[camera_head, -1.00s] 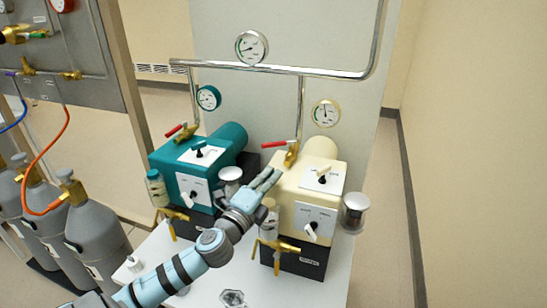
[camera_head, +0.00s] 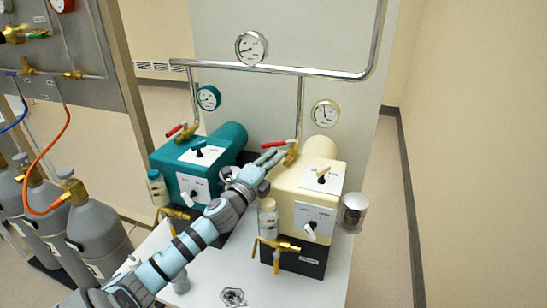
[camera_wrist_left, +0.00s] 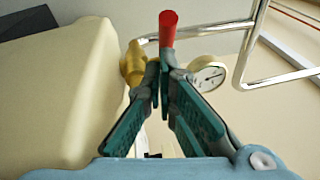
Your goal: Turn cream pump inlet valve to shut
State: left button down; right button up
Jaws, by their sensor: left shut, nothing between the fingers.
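The cream pump (camera_head: 318,185) stands on the right of the bench. Its inlet valve has a brass body (camera_head: 292,155) at the foot of a steel pipe, with a red lever (camera_head: 273,144) pointing left, across the pipe. My left gripper (camera_head: 268,158) is shut and empty just below and in front of the lever. In the left wrist view the shut fingertips (camera_wrist_left: 162,70) lie in line with the red lever (camera_wrist_left: 168,28), beside the brass body (camera_wrist_left: 133,65). I cannot tell whether they touch it. My right gripper is not in view.
The teal pump (camera_head: 190,175) with its own red lever (camera_head: 175,131) stands to the left. A steel pipe (camera_head: 300,105) and gauges (camera_head: 325,113) rise behind. A jar (camera_head: 353,212) is at the cream pump's right. Grey cylinders (camera_head: 95,235) stand at far left.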

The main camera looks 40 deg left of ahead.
pick_arm(q)
jog(key=shift+a+m+h, duration=0.1)
jog(key=shift+m+h, duration=0.5)
jog(key=shift+h, duration=0.3)
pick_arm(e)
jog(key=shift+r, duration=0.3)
pick_arm(q)
jog(key=shift+a+h+p, duration=0.1)
jog(key=shift+h+p, duration=0.25)
jog(key=shift+h, duration=0.15)
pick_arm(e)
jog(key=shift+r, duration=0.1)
pick_arm(q)
jog(key=shift+a+m+h, duration=0.55)
jog(key=shift+m+h, duration=0.15)
jog(key=shift+h, duration=0.1)
jog(key=shift+w+a, duration=0.25)
jog(key=shift+a, duration=0.6)
jog(key=shift+w+a+b, duration=0.3)
jog(key=shift+w+a, duration=0.3)
jog(key=shift+a, duration=0.2)
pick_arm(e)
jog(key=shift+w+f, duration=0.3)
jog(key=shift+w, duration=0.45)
